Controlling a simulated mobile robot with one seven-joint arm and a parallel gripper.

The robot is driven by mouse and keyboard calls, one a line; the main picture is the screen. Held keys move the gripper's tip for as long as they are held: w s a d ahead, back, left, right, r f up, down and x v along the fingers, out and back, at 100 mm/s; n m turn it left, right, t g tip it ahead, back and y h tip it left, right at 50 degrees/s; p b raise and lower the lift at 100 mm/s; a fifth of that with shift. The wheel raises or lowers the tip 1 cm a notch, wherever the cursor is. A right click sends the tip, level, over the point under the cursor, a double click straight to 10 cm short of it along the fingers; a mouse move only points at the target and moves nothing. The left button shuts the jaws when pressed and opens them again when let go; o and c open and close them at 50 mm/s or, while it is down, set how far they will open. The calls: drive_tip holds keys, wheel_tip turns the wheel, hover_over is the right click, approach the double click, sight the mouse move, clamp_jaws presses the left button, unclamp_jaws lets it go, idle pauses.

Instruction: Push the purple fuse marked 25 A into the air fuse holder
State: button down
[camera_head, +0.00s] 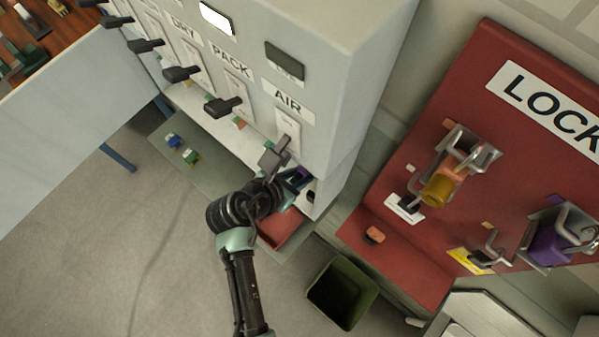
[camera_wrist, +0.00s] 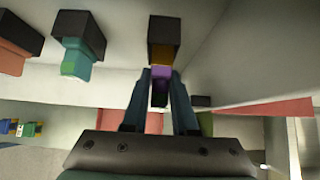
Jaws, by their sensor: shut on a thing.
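My gripper (camera_wrist: 162,88) is shut on the purple fuse (camera_wrist: 160,76), which sits between its two fingers in the wrist view with a dark part below the purple. The black air fuse holder (camera_wrist: 164,32) is straight ahead of it, with an orange-brown part (camera_wrist: 161,56) between the black housing and the purple. The fuse lines up with this holder; I cannot tell how far in it is. The 25 A marking is not readable.
A neighbouring holder with a teal-green fuse (camera_wrist: 78,60) is to the left in the wrist view. A green bin (camera_head: 341,293) stands on the floor. A red lockout board (camera_head: 420,155) is right of the cabinet. Small blue and green pieces (camera_head: 183,148) lie on a shelf below.

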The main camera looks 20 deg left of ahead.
idle(0.3)
drive_tip(key=shift+s+a+f+b, duration=0.2)
drive_tip(key=shift+f+b, duration=0.1)
drive_tip(key=shift+b, duration=0.3)
drive_tip(key=s+a+f+b, duration=0.3)
drive_tip(key=s+b, duration=0.3)
drive_tip(key=b, duration=0.3)
drive_tip(key=s+a+f+b, duration=0.3)
drive_tip(key=s+f+b, duration=0.2)
drive_tip(key=s+b, duration=0.2)
drive_tip(key=shift+a+b, duration=0.15)
drive_tip(key=shift+b, duration=1)
